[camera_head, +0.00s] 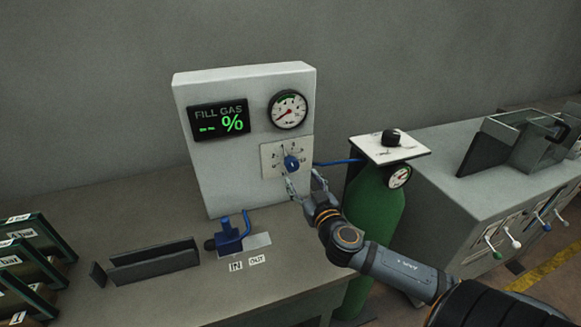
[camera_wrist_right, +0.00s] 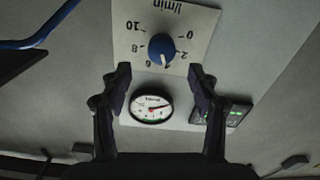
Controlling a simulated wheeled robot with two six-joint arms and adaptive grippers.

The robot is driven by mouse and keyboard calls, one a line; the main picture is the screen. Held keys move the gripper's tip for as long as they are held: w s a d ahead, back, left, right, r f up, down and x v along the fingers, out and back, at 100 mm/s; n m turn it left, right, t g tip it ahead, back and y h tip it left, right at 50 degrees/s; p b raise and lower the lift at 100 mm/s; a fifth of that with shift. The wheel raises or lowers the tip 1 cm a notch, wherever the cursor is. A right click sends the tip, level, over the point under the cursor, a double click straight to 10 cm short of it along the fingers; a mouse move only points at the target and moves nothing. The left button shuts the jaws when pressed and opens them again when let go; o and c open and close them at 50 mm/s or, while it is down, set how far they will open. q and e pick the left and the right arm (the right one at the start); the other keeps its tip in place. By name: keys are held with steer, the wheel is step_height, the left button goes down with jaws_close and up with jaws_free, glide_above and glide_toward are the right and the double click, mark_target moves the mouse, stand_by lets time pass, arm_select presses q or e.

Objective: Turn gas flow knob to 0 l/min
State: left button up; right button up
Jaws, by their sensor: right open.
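The gas flow knob (camera_head: 291,162) is round and blue, on a white scale plate (camera_head: 268,160) on the front of the grey fill gas panel (camera_head: 200,165). The right wrist view shows the knob (camera_wrist_right: 161,47) upside down, with an l/min scale from 0 to 10. My right gripper (camera_head: 303,180) is open and empty, just in front of and below the knob. In the wrist view its fingertips (camera_wrist_right: 160,74) are spread either side of the knob, apart from it. My left gripper is out of view.
A pressure gauge (camera_head: 288,109) and a display (camera_head: 220,120) reading "-- %" are above the knob. A green gas cylinder (camera_head: 375,205) stands to the right, joined by a blue hose (camera_head: 338,162). A blue valve (camera_head: 229,236) is on the bench below.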

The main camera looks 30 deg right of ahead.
mark_target(293, 167)
steer(key=p+x, duration=0.1)
steer(key=x, duration=0.7)
steer(key=shift+w+a, duration=0.1)
steer(key=shift+w, duration=0.15)
steer(key=c, duration=1.2)
